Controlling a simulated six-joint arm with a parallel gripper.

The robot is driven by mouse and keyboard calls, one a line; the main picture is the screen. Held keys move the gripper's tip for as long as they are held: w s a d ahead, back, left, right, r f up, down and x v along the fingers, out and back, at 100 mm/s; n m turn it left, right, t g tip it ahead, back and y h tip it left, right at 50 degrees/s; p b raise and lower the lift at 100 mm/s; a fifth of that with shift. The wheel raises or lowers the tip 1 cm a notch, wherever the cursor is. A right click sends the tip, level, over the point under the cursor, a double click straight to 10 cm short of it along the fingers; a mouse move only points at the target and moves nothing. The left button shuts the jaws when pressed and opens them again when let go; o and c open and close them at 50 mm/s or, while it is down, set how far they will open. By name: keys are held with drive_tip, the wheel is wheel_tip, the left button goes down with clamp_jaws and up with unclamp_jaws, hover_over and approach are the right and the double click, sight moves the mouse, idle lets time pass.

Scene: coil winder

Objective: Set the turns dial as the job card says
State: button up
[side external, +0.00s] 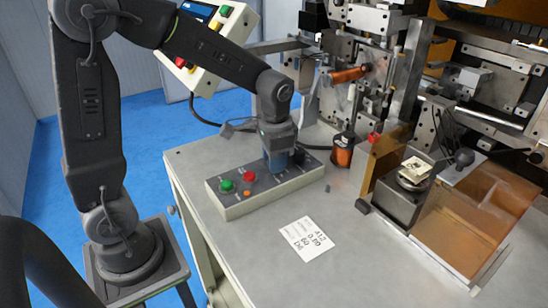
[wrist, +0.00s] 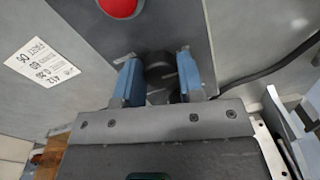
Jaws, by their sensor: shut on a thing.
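My gripper (side external: 279,165) points down over the right part of the control box (side external: 240,203). In the wrist view its two blue fingers (wrist: 158,68) are shut on a dark round knob, the turns dial (wrist: 158,61), one finger on each side. A light mark shows near the knob's right side; the dial's scale and pointer cannot be read. In the side view the fingers hide the dial. The white job card (side external: 302,239) lies flat on the bench in front of the box. It also shows upside down in the wrist view (wrist: 40,62); its small print is not clearly legible.
The box carries a green button (side external: 227,186), a red button (side external: 250,176) and a small orange one (side external: 247,194). A copper wire spool (side external: 343,152) and the winder's metal fixtures stand behind and to the right. The bench front (side external: 370,275) is clear.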

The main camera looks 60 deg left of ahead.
drive_tip(key=shift+n, duration=0.5)
drive_tip(key=o, duration=0.9)
drive_tip(key=shift+r, duration=0.1)
drive_tip(key=r, duration=1.3)
drive_tip(key=shift+d+r, duration=0.35)
drive_tip(key=shift+d, duration=0.05)
drive_tip(key=shift+s, duration=0.1)
drive_tip(key=s+d+f+t, duration=0.1)
drive_tip(key=s, duration=0.3)
drive_tip(key=s+d+f+n+t, duration=0.1)
drive_tip(key=s+t, duration=0.1)
drive_tip(key=s, duration=0.3)
drive_tip(key=s+d+f+t, duration=0.2)
drive_tip(key=s, duration=0.3)
drive_tip(key=shift+s+n+h, duration=0.15)
drive_tip(key=shift+n+h, duration=0.15)
drive_tip(key=shift+n, duration=0.1)
